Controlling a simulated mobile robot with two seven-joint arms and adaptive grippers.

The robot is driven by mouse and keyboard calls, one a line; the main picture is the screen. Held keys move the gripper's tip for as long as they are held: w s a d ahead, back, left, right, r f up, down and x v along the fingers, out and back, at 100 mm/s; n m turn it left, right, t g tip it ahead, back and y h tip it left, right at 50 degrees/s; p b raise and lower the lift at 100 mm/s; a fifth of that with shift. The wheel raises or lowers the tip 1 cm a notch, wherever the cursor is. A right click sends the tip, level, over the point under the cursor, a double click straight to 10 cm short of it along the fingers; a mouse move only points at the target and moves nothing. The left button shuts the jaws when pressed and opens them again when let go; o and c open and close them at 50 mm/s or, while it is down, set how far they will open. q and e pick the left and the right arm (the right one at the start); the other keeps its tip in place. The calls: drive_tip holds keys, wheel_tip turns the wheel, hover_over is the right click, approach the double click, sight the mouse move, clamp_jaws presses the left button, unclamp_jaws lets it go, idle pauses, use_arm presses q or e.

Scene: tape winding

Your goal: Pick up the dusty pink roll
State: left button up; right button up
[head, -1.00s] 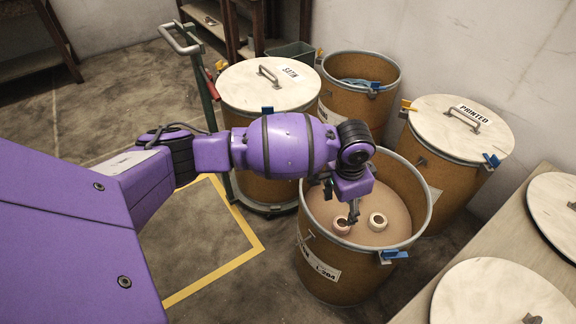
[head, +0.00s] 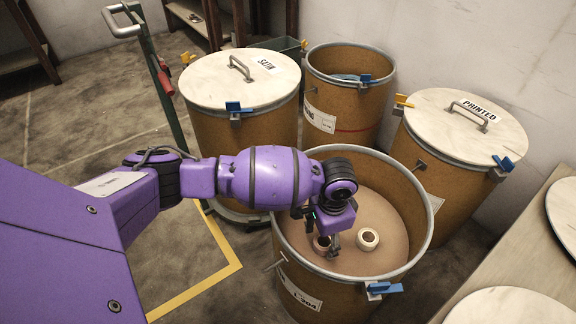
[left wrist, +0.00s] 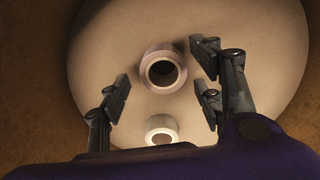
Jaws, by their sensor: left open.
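The dusty pink roll (head: 321,246) stands on its flat end on the tan floor of an open drum (head: 425,235), partly hidden behind my gripper in the head view. In the left wrist view the pink roll (left wrist: 163,69) lies between the fingertips, its dark hole facing the camera. My left gripper (head: 322,234) reaches down into the drum, open and empty, above the roll. Its fingers (left wrist: 164,76) are spread on both sides of the roll; I see no contact. A paler cream roll (head: 368,239) lies close by to the right. My right gripper is out of view.
The drum's metal rim surrounds my left wrist. Lidded drums marked SATIN (head: 205,82) and PRINTED (head: 435,108) and another open drum (head: 348,55) stand close behind. A wooden bench (head: 500,255) is at the right. A green-posted trolley (head: 170,100) stands at left.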

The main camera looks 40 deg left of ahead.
use_arm(q)
wheel_tip(320, 180, down, 3)
drive_tip(key=shift+r+b, duration=0.2)
drive_tip(key=shift+b, duration=0.2)
drive_tip(key=shift+r, duration=0.1)
drive_tip(key=shift+w, duration=0.1)
drive_tip(key=c, duration=1.1)
drive_tip(key=shift+r, duration=0.1)
